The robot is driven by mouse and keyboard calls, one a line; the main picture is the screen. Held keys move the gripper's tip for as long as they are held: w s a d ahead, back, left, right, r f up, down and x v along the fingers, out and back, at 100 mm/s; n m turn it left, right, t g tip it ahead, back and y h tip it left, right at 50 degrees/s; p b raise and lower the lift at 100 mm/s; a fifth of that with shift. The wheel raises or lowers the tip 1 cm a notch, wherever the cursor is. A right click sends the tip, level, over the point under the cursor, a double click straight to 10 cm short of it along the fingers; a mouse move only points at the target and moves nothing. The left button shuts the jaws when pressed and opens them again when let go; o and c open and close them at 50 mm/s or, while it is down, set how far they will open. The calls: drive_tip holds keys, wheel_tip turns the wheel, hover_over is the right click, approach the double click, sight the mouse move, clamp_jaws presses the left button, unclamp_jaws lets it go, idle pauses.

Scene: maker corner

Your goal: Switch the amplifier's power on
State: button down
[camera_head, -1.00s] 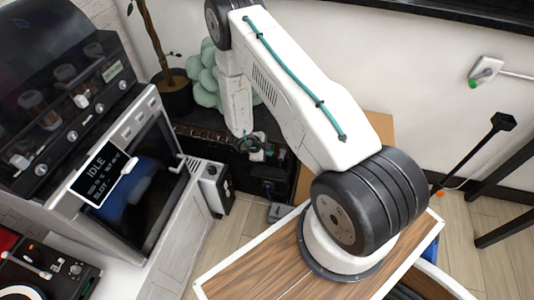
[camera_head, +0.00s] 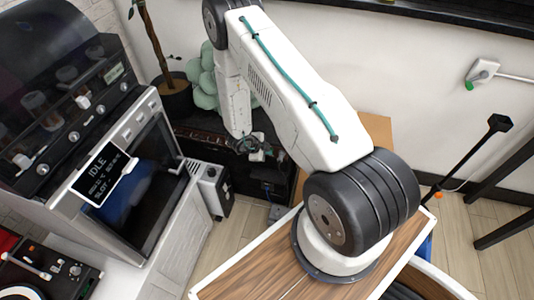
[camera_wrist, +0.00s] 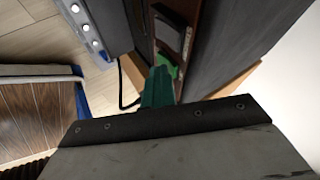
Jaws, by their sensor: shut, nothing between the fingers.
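The amplifier (camera_head: 274,174) appears to be the dark cabinet on the floor by the wall, partly hidden behind my arm. In the wrist view its dark body (camera_wrist: 222,50) fills the upper right, with a brown strip along its edge. A grey rocker-like part in a black frame (camera_wrist: 172,34) sits on that strip. My gripper (camera_wrist: 160,88) is shut and empty, its teal fingers pointing at the strip just below this part. A brighter green piece lies at the fingertips; I cannot tell whether it is a switch or whether they touch. In the head view my gripper (camera_head: 254,150) is at the cabinet.
An oven-like machine (camera_head: 150,185) with an IDLE display (camera_head: 103,175) stands at the left. A small white box (camera_head: 213,188) is beside the cabinet. A potted plant (camera_head: 176,98) stands behind. A wooden-topped surface (camera_head: 255,265) lies in front. Some bare floor shows between.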

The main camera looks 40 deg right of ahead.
drive_tip(key=shift+r, duration=0.1)
drive_tip(key=s+a+f+v, duration=0.1)
drive_tip(key=s+v, duration=0.1)
drive_tip(key=v, duration=1)
drive_tip(key=shift+a, duration=0.3)
drive_tip(key=shift+s, duration=0.1)
